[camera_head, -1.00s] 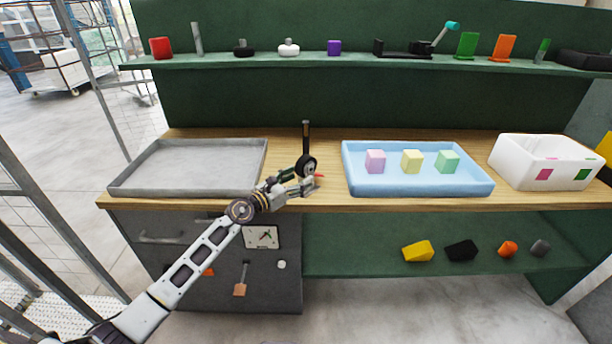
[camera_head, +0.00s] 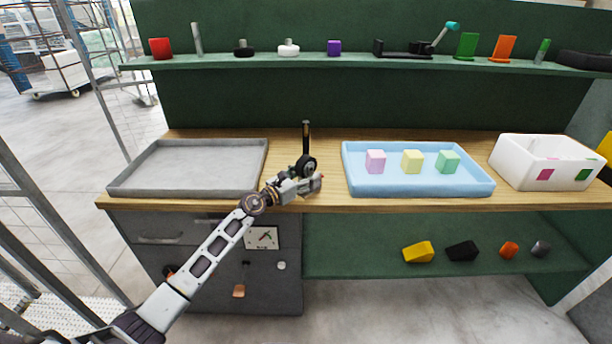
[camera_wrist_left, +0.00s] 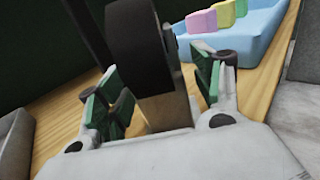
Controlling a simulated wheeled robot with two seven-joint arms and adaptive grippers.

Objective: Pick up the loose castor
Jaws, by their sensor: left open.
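The loose castor stands on the wooden worktop between the two trays. In the head view its black wheel (camera_head: 307,165) shows low down, with a thin dark stem rising upright behind or above it. My left gripper (camera_head: 305,184) is just in front of the castor and covers its lower part. In the left wrist view the dark wheel (camera_wrist_left: 138,45) stands ahead and between the spread green-padded fingers of the left gripper (camera_wrist_left: 158,92). The fingers are open with a gap on the right side; I cannot tell whether the left finger touches. My right gripper is not in view.
A grey tray (camera_head: 120,187) lies left of the castor. A blue tray (camera_head: 420,189) with three pastel blocks lies to the right, then a white bin (camera_head: 545,177). A shelf (camera_head: 360,62) with various parts runs above. The worktop (camera_head: 325,160) is clear around the castor.

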